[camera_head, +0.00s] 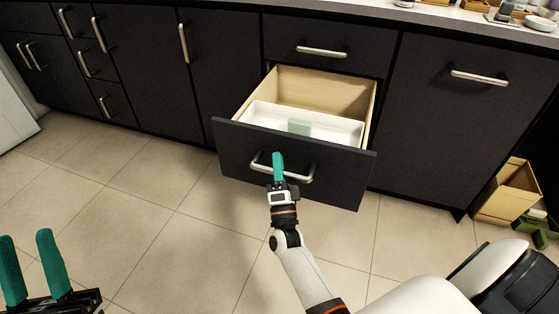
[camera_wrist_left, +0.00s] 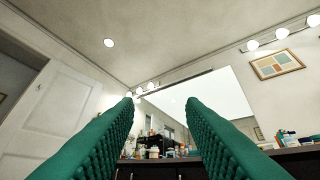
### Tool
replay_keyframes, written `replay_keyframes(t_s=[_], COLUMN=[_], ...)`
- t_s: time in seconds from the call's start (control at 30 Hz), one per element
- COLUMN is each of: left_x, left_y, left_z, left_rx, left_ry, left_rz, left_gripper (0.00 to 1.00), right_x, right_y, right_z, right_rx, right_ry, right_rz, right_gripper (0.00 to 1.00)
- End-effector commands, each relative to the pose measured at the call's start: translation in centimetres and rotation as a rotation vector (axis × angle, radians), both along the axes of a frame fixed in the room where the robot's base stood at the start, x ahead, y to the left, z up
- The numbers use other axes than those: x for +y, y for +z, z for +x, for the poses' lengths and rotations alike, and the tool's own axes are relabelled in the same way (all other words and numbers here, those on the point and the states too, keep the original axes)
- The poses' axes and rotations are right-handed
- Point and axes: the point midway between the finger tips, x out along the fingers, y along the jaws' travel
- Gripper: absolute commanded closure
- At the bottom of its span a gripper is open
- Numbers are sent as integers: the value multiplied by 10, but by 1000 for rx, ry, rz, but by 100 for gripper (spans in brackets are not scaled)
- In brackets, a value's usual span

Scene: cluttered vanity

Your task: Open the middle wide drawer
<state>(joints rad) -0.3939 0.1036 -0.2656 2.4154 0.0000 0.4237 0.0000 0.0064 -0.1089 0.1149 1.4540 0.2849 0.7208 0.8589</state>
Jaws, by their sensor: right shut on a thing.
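The middle wide drawer (camera_head: 335,175) stands pulled out from the dark vanity, with its light wooden inside showing. A white tray (camera_head: 335,123) with a pale green item (camera_head: 299,127) lies in it. My right gripper (camera_head: 278,160) is at the drawer's silver bar handle (camera_head: 300,176) and is shut on it. My left gripper (camera_head: 32,265) is open and empty at the lower left, away from the vanity. In the left wrist view its two green fingers (camera_wrist_left: 162,130) stand apart with nothing between them.
A closed drawer (camera_head: 325,50) is above the open one. Closed dark fronts (camera_head: 475,120) stand at both sides. A cardboard box (camera_head: 507,190) and a green object (camera_head: 540,228) are on the floor at the right. Small items (camera_head: 510,12) crowd the countertop. The tiled floor (camera_head: 150,230) at left is clear.

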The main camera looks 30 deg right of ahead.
Motion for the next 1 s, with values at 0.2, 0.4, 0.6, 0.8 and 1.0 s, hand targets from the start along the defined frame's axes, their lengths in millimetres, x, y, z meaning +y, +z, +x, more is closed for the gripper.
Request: replay_keyframes(t_s=[0.2, 0.4, 0.6, 0.8, 1.0], left_x=[0, 0, 0, -1, -2], left_y=[0, 0, 0, -6, -19], left_z=[0, 0, 0, 9, 22], left_rx=[1, -1, -1, 70, 189], left_ry=[0, 0, 0, 4, 10], left_rz=[0, 0, 0, 21, 56], left_gripper=[64, 64, 64, 64, 64], right_x=[0, 0, 0, 7, 22], right_y=[-1, -1, -1, -11, -34], right_z=[0, 0, -1, -17, -52], right_rx=[2, 2, 1, 4, 6], right_ry=[0, 0, 0, 1, 0], right_rz=[1, 1, 0, 1, 1], right_gripper=[100, 72, 72, 72, 72])
